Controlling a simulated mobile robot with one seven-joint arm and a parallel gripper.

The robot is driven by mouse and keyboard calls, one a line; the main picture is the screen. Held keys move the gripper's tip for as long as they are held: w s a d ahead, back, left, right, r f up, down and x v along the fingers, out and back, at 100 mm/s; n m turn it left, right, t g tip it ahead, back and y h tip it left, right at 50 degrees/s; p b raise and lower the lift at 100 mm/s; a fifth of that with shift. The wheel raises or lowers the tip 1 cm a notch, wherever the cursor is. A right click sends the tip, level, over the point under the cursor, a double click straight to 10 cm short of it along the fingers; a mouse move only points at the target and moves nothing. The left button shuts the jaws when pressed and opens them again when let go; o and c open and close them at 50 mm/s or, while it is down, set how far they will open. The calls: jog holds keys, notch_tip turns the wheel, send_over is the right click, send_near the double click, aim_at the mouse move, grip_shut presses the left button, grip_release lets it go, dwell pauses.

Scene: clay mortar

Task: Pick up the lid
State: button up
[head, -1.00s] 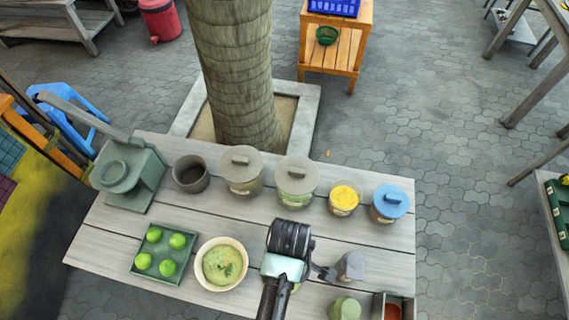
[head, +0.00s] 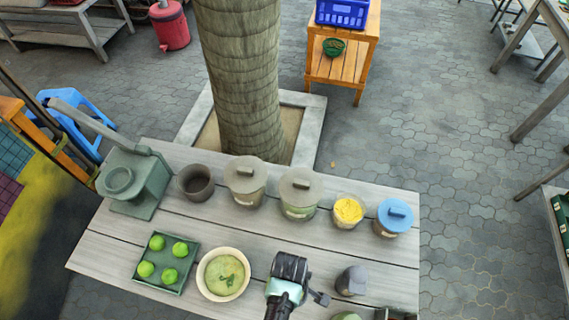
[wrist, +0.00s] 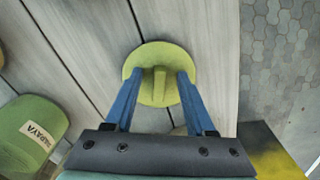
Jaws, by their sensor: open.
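The lid (wrist: 148,52), a round yellow-green disc with a raised bar handle, shows in the wrist view over the grey plank table. It looks flat on the planks. My gripper (wrist: 158,75) is open, with its blue fingers on either side of the handle and a gap showing on each side. The fingers overlap the disc's lower part in the picture. In the head view my dark wrist is above the table's front half, right of the bowl, and the lid is hidden there. An uncovered jar of yellow contents (head: 348,211) stands in the back row.
A green container labelled PAPAYA (wrist: 32,128) is left of my gripper in the wrist view. In the head view, a bowl (head: 223,293), a tray of green fruit (head: 136,281), a grey pepper-like object (head: 351,281), lidded jars (head: 245,180) and a press (head: 138,185) occupy the table.

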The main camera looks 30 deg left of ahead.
grip_shut()
jog(key=shift+r, duration=0.1)
dwell(0.3)
